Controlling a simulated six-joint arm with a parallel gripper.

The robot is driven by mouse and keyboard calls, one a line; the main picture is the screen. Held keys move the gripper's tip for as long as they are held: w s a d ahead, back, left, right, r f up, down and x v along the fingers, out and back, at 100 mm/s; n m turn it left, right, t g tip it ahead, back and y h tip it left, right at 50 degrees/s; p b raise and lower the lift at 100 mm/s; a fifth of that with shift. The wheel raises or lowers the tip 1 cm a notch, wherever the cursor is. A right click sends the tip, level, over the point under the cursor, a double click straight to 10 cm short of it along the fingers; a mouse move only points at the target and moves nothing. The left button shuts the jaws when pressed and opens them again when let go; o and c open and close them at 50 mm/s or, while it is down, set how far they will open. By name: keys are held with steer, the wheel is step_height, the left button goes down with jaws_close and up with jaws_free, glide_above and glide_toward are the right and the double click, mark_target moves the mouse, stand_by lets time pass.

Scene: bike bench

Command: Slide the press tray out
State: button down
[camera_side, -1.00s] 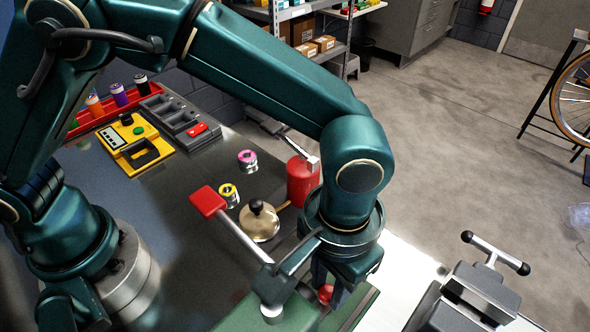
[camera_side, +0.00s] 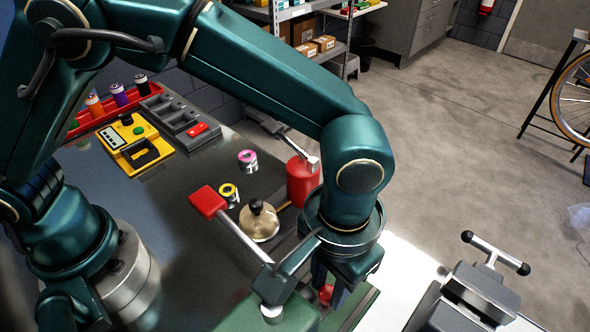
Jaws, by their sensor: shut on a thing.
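The press is a green machine (camera_side: 268,316) at the bottom centre, with a long lever that ends in a red grip (camera_side: 208,202). My gripper (camera_side: 328,298) points down beside the press. It is shut on a small red knob (camera_side: 326,292), most of which the fingers cover. A green strip (camera_side: 358,308) shows just right of the fingers; I cannot tell whether it is the tray or the press base. The rest of the tray is hidden by my gripper and the picture's lower edge.
A brass dish with a black knob (camera_side: 259,220), a red can (camera_side: 302,182) and two small tins (camera_side: 229,195) stand near the lever. A yellow device (camera_side: 134,145) lies farther back. A vise (camera_side: 480,290) is at right.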

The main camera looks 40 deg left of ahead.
steer(key=shift+w, duration=4.45)
steer(key=c, duration=0.6)
jaws_free()
steer(key=shift+c, duration=0.2)
steer(key=shift+r, duration=2.6)
